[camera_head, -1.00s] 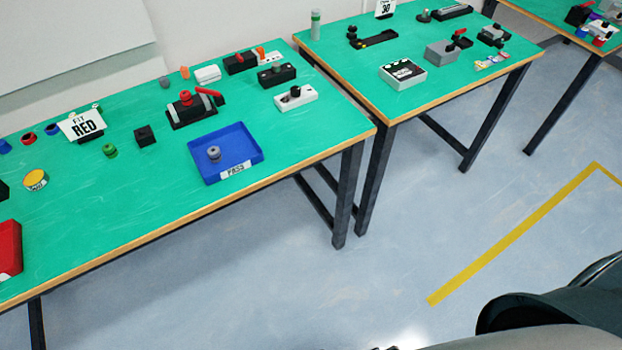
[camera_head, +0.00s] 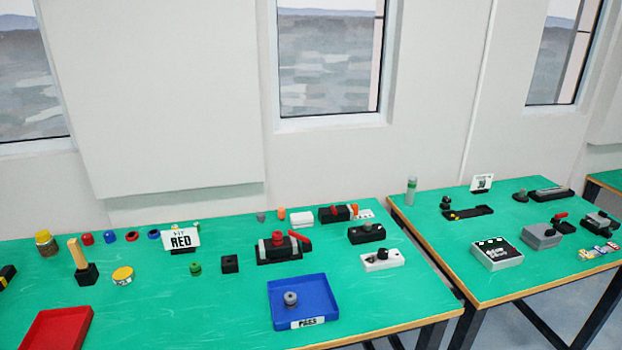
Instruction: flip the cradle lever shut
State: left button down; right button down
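A black cradle (camera_head: 266,251) stands on the left green table, behind the blue tray. A red part (camera_head: 278,239) sits in it, with a grey piece beside it. A red lever (camera_head: 300,237) sticks out on the cradle's right side. At this distance I cannot tell whether the lever is open or shut. Neither of my grippers is in view.
A blue PASS tray (camera_head: 331,291) holding a grey part (camera_head: 291,299) is in front of the cradle. A black block (camera_head: 229,264), a FIT RED sign (camera_head: 181,239) and white and black fixtures stand around it. A red tray (camera_head: 76,318) is front left.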

aim_at(290, 232)
jog(key=l, duration=1.45)
jog(key=i, duration=0.05)
